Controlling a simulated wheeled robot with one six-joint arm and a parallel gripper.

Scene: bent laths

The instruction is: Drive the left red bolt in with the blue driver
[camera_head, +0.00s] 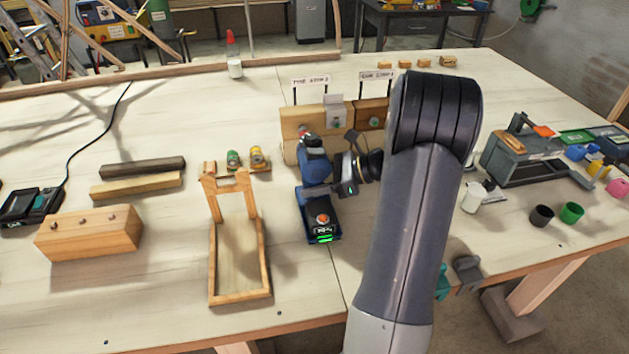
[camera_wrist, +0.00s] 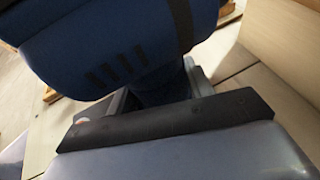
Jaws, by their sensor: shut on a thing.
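The blue driver (camera_head: 313,160) stands upright in the middle of the table, with a dark battery base and a green light at its foot. My gripper (camera_head: 343,176) is shut on it from the right. In the wrist view the driver's blue body (camera_wrist: 125,45) fills the top, behind a dark gripper edge (camera_wrist: 165,122). The driver's head is close to the left wooden block (camera_head: 291,124), where a small red spot (camera_head: 303,133) shows; I cannot tell whether bit and bolt touch.
A wooden frame stand (camera_head: 265,270) is left of the driver. A drilled wood block (camera_head: 90,232) and two bars (camera_head: 140,184) lie farther left. A grey toolbox (camera_head: 505,155) and small cups (camera_head: 571,212) are at the right. Two label signs (camera_head: 311,81) stand behind the blocks.

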